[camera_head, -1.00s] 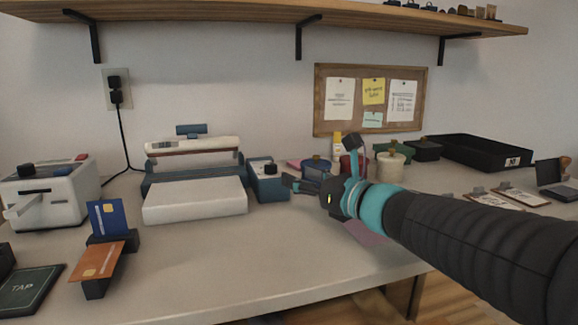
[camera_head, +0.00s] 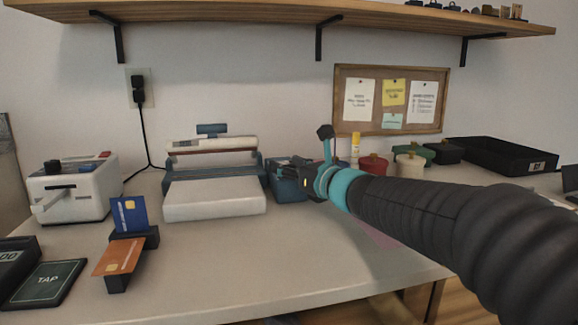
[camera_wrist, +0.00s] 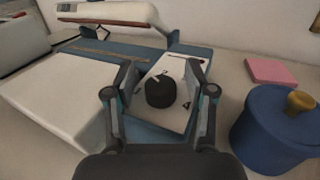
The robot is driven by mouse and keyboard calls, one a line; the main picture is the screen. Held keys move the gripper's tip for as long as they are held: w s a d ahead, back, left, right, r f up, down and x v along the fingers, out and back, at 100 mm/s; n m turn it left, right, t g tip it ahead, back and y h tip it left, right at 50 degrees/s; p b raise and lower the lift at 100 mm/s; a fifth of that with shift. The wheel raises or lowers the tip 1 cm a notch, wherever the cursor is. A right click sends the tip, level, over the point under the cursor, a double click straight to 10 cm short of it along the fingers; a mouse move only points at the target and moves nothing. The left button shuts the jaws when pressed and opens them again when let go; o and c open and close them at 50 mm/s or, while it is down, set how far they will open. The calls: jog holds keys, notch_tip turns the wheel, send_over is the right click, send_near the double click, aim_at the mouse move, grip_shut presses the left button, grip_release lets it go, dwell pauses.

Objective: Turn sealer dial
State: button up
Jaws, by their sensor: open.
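The sealer (camera_head: 214,178) is a white and blue machine on the table, with a blue control box at its right. In the wrist view the black round dial (camera_wrist: 160,91) sits on the white top plate of the control box (camera_wrist: 176,112). My gripper (camera_wrist: 163,78) is open, with one finger on each side of the dial and a visible gap to it.
A blue lidded pot (camera_wrist: 272,128) stands close to the right of my gripper, with a pink pad (camera_wrist: 271,71) behind it. A card stand with cards (camera_head: 128,243) and a white machine (camera_head: 73,190) are at the left.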

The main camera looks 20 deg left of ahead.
grip_shut()
jog(key=shift+r+p, duration=0.1)
jog(key=shift+p, duration=0.25)
jog(key=n+g+p, duration=0.1)
jog(key=g+y+p, duration=0.1)
jog(key=shift+w+d+r+n+g, duration=0.1)
jog(key=shift+r+n+g, duration=0.05)
jog(key=shift+n+g, duration=0.2)
jog(key=n+g+y+p, duration=0.1)
jog(key=n+g+p, duration=0.1)
jog(key=g+p, duration=0.1)
jog(key=shift+n+g+y, duration=0.25)
jog(key=shift+n+y, duration=0.05)
jog(key=shift+n, duration=0.05)
jog(key=shift+n+g+p, duration=0.6)
jog(key=shift+g+p, duration=0.1)
jog(key=shift+g, duration=0.3)
jog(key=shift+f+g, duration=0.2)
jog(key=shift+g, duration=0.1)
